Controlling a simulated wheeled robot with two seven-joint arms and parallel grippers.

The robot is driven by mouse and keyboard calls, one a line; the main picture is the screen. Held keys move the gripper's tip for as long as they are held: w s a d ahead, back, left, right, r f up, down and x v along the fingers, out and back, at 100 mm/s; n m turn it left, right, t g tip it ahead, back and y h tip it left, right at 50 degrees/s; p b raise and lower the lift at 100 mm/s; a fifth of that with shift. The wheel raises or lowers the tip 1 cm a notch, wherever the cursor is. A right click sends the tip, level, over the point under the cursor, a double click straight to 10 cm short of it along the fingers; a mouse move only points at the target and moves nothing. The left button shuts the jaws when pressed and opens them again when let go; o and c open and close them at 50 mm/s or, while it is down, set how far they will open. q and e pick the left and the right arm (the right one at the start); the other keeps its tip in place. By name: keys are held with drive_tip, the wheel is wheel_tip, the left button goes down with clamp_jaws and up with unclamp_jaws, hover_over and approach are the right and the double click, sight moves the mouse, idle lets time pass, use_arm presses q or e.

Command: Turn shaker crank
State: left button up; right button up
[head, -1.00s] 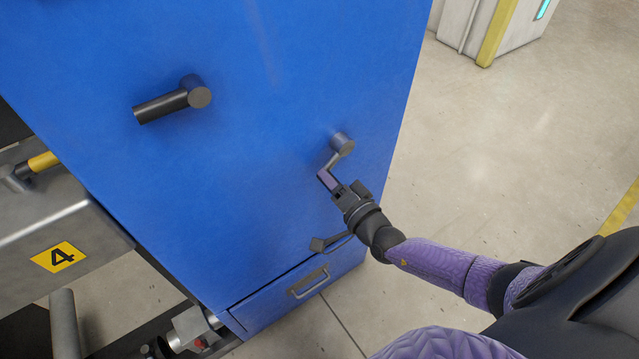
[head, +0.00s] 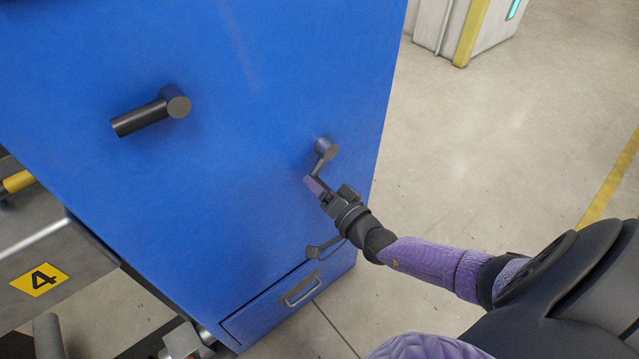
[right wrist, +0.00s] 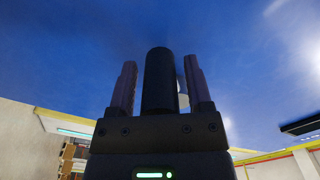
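The crank (head: 325,150) sticks out of the right part of the blue machine panel (head: 230,170). Its hub is round and grey, and its short arm points down and slightly left. My right gripper (head: 315,187) is at the lower end of that arm and hides the crank's handle in the head view. In the right wrist view, a dark cylindrical handle (right wrist: 159,80) stands between the two fingers of my right gripper (right wrist: 160,85). A narrow gap shows on each side of it, so the fingers are around it but not closed on it. My left gripper is out of view.
A larger black handle (head: 150,112) juts from the panel at the upper left. A small lever (head: 325,249) and a drawer handle (head: 300,290) are below my right gripper. Open floor (head: 480,150) lies right.

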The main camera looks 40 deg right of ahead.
drive_tip(key=shift+o, duration=0.4)
drive_tip(key=shift+s, duration=0.25)
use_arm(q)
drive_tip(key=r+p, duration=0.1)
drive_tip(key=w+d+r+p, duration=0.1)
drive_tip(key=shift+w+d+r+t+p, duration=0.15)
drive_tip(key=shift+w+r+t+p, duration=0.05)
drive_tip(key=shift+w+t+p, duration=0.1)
use_arm(e)
drive_tip(key=s, duration=0.9)
drive_tip(key=shift+s+d, duration=0.2)
drive_tip(key=shift+d, duration=0.2)
